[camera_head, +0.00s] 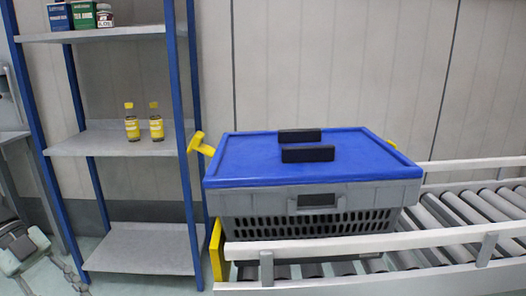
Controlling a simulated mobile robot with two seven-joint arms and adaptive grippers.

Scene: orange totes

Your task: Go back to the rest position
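Neither of my grippers can be made out in the head view. A grey crate (313,197) with slotted lower sides sits on the roller conveyor (455,236) at the right. A blue lid (240,160) covers its top. Two black blocks lie on the lid, one behind (300,135) and one in front (308,154). I cannot tell whether they are handles or loose pieces.
A blue-and-grey shelf rack (120,143) stands left. Two yellow-capped bottles (131,127) (156,126) stand on its middle shelf, several containers (82,15) on top. The bottom shelf (150,248) is bare. Grey machinery (20,248) shows at lower left.

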